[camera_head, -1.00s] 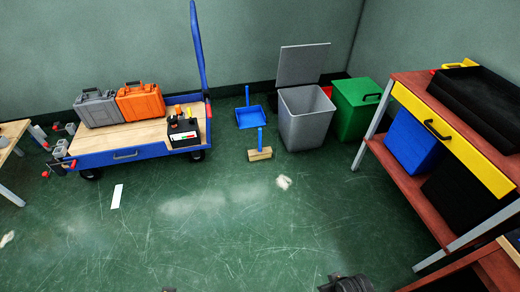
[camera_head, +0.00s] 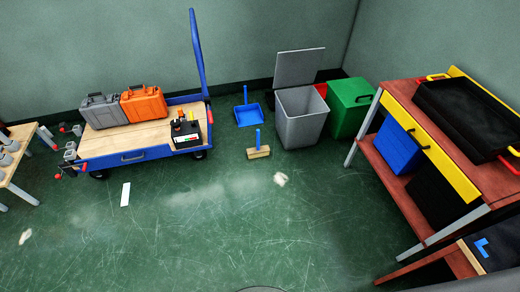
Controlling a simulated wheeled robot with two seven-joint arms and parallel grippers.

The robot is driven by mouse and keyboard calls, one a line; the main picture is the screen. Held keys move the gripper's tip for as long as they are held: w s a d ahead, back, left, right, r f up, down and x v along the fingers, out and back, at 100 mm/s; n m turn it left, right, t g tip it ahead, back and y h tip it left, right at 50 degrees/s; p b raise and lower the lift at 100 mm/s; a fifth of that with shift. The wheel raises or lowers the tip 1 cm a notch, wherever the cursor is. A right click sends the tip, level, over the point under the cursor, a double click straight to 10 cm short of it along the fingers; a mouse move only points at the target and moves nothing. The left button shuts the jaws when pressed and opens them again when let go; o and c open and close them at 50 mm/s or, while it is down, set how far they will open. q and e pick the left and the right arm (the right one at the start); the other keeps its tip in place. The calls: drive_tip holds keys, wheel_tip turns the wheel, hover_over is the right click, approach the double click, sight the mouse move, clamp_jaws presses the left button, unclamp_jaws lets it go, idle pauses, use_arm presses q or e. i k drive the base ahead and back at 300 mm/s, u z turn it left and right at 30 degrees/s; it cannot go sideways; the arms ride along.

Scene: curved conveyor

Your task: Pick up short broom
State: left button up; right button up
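The short broom (camera_head: 258,147) stands on the green floor, with a blue handle pointing up and a pale wooden head at its foot. It is in front of the grey bin and apart from it. A blue dustpan (camera_head: 249,116) with a raised blue handle is on the floor just behind the broom. Neither of my grippers shows in the head view, so I cannot see what they hold.
A blue cart (camera_head: 130,158) with two toolboxes stands left of the broom. A grey open-lidded bin (camera_head: 302,118) and a green bin (camera_head: 351,107) stand to its right. A red workbench (camera_head: 405,92) fills the right side. The floor before the broom is mostly clear, with small pale debris (camera_head: 280,179).

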sight(258, 152)
drive_tip(key=z, duration=0.3)
drive_tip(key=i, duration=1.1)
drive_tip(key=u, duration=0.5)
drive_tip(key=i, duration=1.25)
drive_tip(key=u, duration=0.75)
